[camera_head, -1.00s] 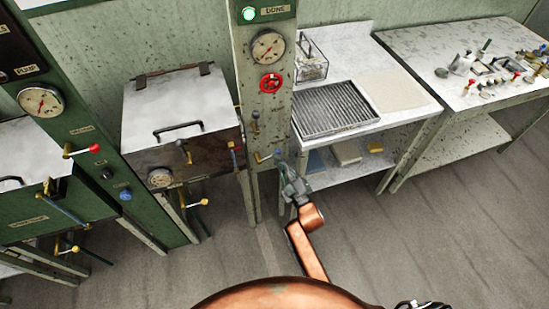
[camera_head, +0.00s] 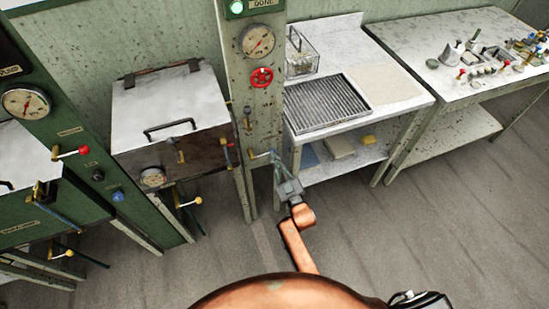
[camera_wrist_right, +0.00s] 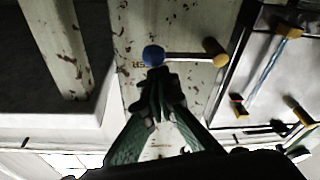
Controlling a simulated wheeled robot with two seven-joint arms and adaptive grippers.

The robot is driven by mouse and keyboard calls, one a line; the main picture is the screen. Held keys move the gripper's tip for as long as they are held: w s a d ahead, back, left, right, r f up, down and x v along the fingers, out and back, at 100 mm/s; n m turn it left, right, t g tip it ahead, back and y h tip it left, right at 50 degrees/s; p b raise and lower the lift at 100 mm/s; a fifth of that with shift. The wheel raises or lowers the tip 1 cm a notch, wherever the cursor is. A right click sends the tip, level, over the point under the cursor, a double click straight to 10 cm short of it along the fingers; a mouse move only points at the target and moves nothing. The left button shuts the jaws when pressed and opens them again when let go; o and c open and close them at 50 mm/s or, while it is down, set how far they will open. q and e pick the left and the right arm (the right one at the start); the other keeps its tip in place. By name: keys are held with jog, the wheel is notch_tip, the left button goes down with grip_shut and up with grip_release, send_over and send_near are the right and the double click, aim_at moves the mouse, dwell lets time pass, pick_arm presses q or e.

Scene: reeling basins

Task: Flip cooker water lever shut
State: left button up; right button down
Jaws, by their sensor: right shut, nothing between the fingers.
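A small lever with a blue ball knob sits low on the green centre post (camera_head: 262,110). In the right wrist view its blue knob (camera_wrist_right: 153,56) joins a thin rod to a brass hub (camera_wrist_right: 214,52). In the head view its brass end (camera_head: 252,154) shows at the left of the rod, which lies roughly level. My right gripper (camera_head: 276,160) is shut and empty, its fingertips at the knob. In the wrist view the fingertips (camera_wrist_right: 160,78) overlap the knob's lower edge; I cannot tell whether they touch. My left gripper is out of view. The lever's label is unreadable.
Left of the post is a metal-lidded basin (camera_head: 170,105) with a gauge (camera_head: 152,177) and several levers. A red handwheel (camera_head: 262,78) is higher on the post. A table with a ribbed tray (camera_head: 325,103) stands right of it. The floor (camera_head: 400,240) in front is clear.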

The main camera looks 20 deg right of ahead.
jog(key=v, duration=1.2)
dwell(0.5)
